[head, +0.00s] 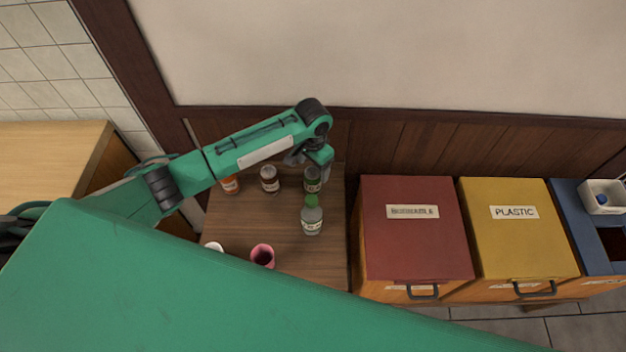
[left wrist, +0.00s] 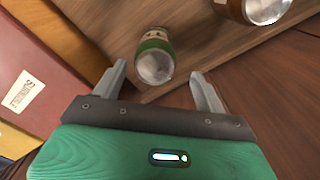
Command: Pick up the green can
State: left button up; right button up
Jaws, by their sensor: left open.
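The green can (head: 312,180) stands at the back right of the small wooden table (head: 225,222), partly hidden by my left arm's end in the head view. In the left wrist view the green can (left wrist: 154,58) shows its silver end and green side, just beyond and between the two fingertips. My left gripper (left wrist: 160,82) is open and empty, with its fingers apart and the can not clasped. In the head view the left gripper (head: 309,160) is mostly hidden under its wrist. My right gripper is not in view.
A green-necked bottle (head: 312,219) stands just in front of the can. A brown-and-white can (head: 269,179), an orange-labelled jar (head: 230,184), a pink cup (head: 262,255) and a white item (head: 214,246) share the table. Red (head: 415,240) and yellow (head: 518,235) bins stand to the right.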

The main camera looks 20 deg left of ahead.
aim_at(313, 172)
pick_arm(q)
jog(key=f, duration=0.1)
jog(key=s+f, duration=0.1)
jog(key=shift+d+f+p, duration=0.15)
jog(key=shift+f+p, duration=0.25)
notch_tip(313, 172, down, 2)
jog(key=shift+f, duration=0.3)
jog(key=c, duration=1)
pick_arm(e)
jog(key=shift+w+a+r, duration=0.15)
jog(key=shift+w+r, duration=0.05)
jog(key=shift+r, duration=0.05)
pick_arm(q)
jog(key=shift+r, duration=0.1)
jog(key=shift+c, duration=0.2)
